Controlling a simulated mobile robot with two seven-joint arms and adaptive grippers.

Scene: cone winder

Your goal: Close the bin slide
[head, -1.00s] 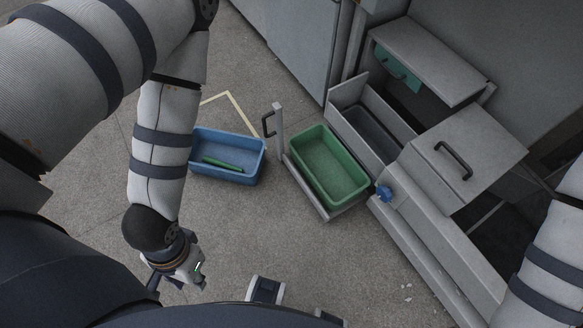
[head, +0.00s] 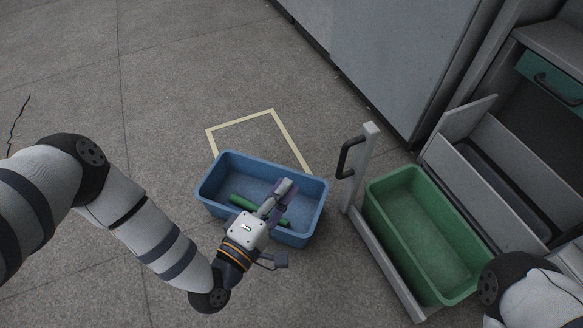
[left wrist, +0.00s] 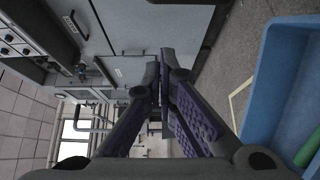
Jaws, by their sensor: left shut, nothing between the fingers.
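The bin slide (head: 383,262) is pulled out at the right of the head view, with the green bin (head: 411,244) on it. Its upright front post carries a dark handle (head: 346,159). My left gripper (head: 279,197) is shut and empty, over the blue bin and left of the handle, apart from it. In the left wrist view the purple-padded fingers (left wrist: 165,78) meet, with nothing between them. My right arm shows at the lower right of the head view; its gripper is out of view.
A blue bin (head: 213,196) holding a green rod-like thing (head: 242,203) stands on the floor, partly hidden by my left gripper. It also shows in the left wrist view (left wrist: 275,75). A pale floor marking (head: 240,121) lies behind it. The machine cabinet (head: 400,60) borders the right; floor at upper left is clear.

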